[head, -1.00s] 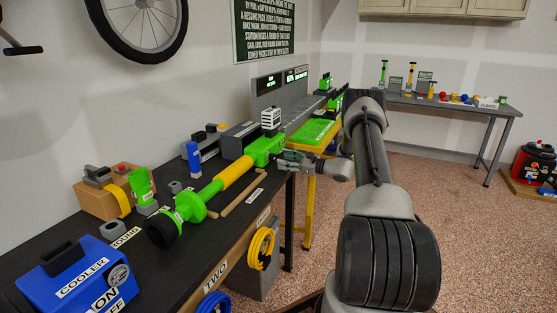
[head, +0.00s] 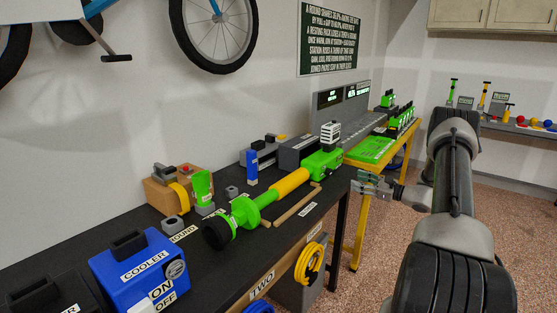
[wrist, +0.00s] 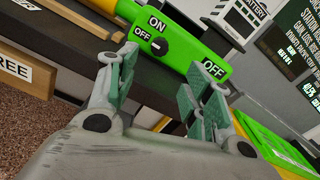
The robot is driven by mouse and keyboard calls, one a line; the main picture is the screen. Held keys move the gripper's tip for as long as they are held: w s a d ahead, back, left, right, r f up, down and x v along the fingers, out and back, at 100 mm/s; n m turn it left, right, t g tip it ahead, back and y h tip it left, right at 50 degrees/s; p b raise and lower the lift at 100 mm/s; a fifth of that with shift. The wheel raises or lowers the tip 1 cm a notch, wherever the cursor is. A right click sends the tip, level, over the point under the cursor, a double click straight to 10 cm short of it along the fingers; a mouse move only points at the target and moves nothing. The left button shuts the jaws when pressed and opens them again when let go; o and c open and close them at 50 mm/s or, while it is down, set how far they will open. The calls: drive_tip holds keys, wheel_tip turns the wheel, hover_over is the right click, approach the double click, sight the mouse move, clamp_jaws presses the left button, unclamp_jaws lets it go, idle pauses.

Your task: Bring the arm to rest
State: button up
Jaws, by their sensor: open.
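My gripper (head: 372,187) is open, just off the front edge of the black bench, to the right of the green end of a long tool. In the wrist view its two fingers (wrist: 162,88) stand apart with nothing held between them. Beyond them lies the tool's green housing (wrist: 178,45), with a dark knob and ON and OFF labels. My arm reaches in from the lower right of the head view. The green and yellow tool (head: 290,183) lies along the bench, with a white battery block (head: 330,136) on its far end.
The black bench (head: 105,235) carries a blue cooler (head: 140,270), a cardboard-brown box and small parts. A yellow-legged stand (head: 366,225) with a green tray (head: 370,150) is beyond. Speckled floor is open at right.

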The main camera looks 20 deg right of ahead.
drive_tip(key=s+a+f+n+g, duration=0.2)
drive_tip(key=s+a+f+g, duration=0.1)
drive_tip(key=s+f, duration=0.35)
drive_tip(key=s+a+r+n+g, duration=0.1)
drive_tip(key=s+a+n+g, duration=0.35)
drive_tip(key=s, duration=0.35)
drive_tip(key=s+a+r+n+h, duration=0.3)
drive_tip(key=s+r+n, duration=0.3)
drive_tip(key=s+r, duration=0.3)
drive_tip(key=s+a+r+n+g+h, duration=0.1)
drive_tip(key=s+a+r+n+h, duration=0.3)
drive_tip(key=s+r, duration=0.6)
drive_tip(key=s+a+r+n+g+h, duration=0.1)
drive_tip(key=s+a+r+n+h, duration=0.3)
drive_tip(key=r, duration=0.8)
drive_tip(key=s+a+n, duration=0.2)
drive_tip(key=s+n, duration=0.2)
drive_tip(key=s, duration=0.1)
drive_tip(key=shift+s+a+r+n, duration=0.15)
drive_tip(key=shift+s+r+n, duration=0.15)
drive_tip(key=shift+n, duration=0.05)
